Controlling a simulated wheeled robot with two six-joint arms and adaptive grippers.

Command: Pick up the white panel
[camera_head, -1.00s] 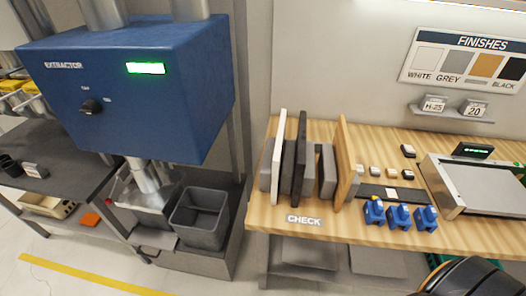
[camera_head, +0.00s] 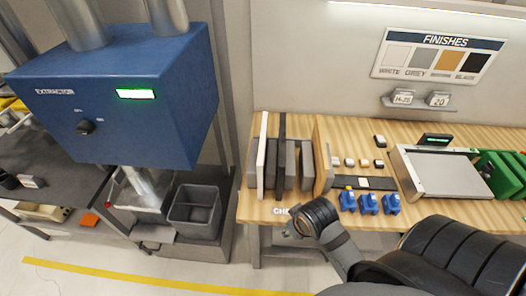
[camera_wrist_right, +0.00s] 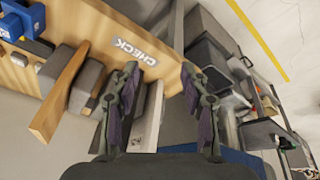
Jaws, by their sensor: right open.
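The white panel (camera_head: 261,155) stands upright at the left end of a row of panels on the wooden bench, beside a black panel (camera_head: 280,155). In the right wrist view the white panel (camera_wrist_right: 153,115) shows between the fingers, partly hidden by the left one. My right gripper (camera_wrist_right: 160,72) is open, with nothing between its fingertips. In the head view my right arm reaches in from the lower right, its wrist in front of the bench's front edge near the CHECK label, and the fingers are hard to make out. My left gripper is not in view.
A wooden panel (camera_head: 323,155) and grey blocks stand right of the black panel. Several blue clamps (camera_head: 369,203) sit near the bench front. A blue extractor (camera_head: 120,100) and a grey bin (camera_head: 195,212) are at the left. A metal plate device (camera_head: 440,172) is further right.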

